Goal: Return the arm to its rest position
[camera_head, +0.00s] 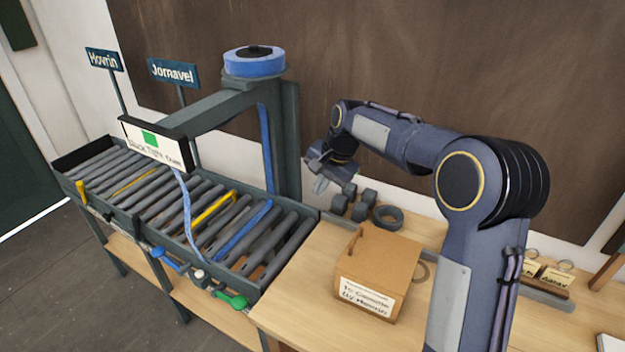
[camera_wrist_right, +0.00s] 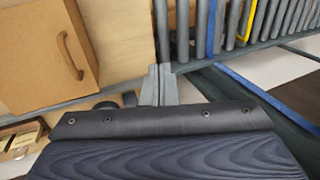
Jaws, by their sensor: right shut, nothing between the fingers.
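My right arm (camera_head: 470,200) comes in from the lower right of the head view and bends over toward the conveyor's near end. My right gripper (camera_head: 320,184) hangs in the air beside the post of the strapping frame, pointing down. In the right wrist view the fingers of the right gripper (camera_wrist_right: 158,86) are together, with nothing between them. My left gripper is not in view.
A cardboard box (camera_head: 383,262) with a label stands on the wooden table (camera_head: 290,315). Behind it lie dark weights (camera_head: 360,204) and a tape ring (camera_head: 388,217). The roller conveyor (camera_head: 180,210) and its frame (camera_head: 287,140) are on the left.

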